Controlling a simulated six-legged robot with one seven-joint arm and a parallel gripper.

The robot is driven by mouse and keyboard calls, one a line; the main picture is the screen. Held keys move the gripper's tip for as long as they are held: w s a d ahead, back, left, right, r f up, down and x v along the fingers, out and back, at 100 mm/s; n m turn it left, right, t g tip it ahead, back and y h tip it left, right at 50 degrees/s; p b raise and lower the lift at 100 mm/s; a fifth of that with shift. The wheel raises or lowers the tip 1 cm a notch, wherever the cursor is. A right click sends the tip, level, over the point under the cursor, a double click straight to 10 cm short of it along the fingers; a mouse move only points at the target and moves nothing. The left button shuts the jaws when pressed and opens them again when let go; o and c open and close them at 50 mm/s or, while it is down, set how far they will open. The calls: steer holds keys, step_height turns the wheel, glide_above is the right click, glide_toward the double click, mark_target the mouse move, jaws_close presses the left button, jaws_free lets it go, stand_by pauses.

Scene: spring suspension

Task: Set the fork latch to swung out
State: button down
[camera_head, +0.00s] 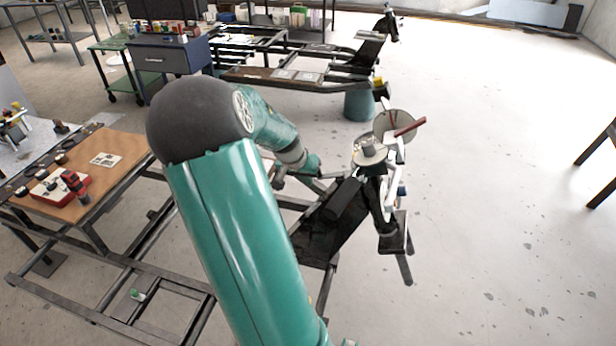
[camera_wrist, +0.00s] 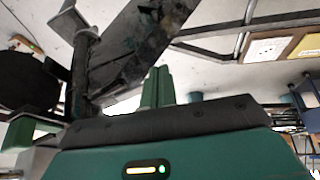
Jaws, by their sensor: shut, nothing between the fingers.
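I cannot pick out the fork latch for certain in either view. The spring suspension assembly stands at centre right in the head view, with pale round discs (camera_head: 368,152), a red bar (camera_head: 409,127) and a dark foot plate (camera_head: 396,236). My gripper (camera_head: 312,168) is just left of it, partly hidden by my own green arm. In the wrist view my gripper's green fingers (camera_wrist: 158,86) are together and empty. A dark scuffed metal plate (camera_wrist: 145,42) is beyond them, and a grey bracket (camera_wrist: 72,20) and black round part (camera_wrist: 27,80) are at left. Contact cannot be told.
A brown-topped table (camera_head: 115,153) with a red toolbox (camera_head: 62,190) stands at left. A metal frame (camera_head: 150,283) runs along the lower left. A second frame (camera_head: 285,77) and a blue-grey cabinet (camera_head: 168,57) stand behind.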

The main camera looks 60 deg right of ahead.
steer(key=a+v, duration=0.1)
steer(key=v, duration=0.9)
steer(key=shift+w, duration=0.2)
steer(key=shift+a+f, duration=0.1)
steer(key=shift+f, duration=0.05)
steer(key=w+a+r+n+t+y, duration=0.1)
steer(key=w+a+r+n, duration=0.1)
steer(key=a, duration=0.5)
steer(key=w+a+r+n+t+y, duration=0.1)
steer(key=w+a+r+n+t, duration=0.15)
steer(key=a, duration=0.55)
steer(key=w+a+r+n+t+y, duration=0.1)
steer(key=w+a+n, duration=0.1)
steer(key=a, duration=0.5)
steer(key=s+a+r+n, duration=0.1)
steer(key=s+a+n, duration=0.1)
steer(key=a, duration=0.5)
steer(key=s+a+r+n+t+y, duration=0.1)
steer(key=s+a+r+n, duration=0.1)
steer(key=a, duration=0.5)
steer(key=s+a+r+n+t, duration=0.1)
steer(key=s+a+n, duration=0.3)
steer(key=a, duration=0.4)
steer(key=shift+r+n+y, duration=0.3)
steer(key=shift+r+n, duration=0.1)
steer(key=shift+n, duration=0.25)
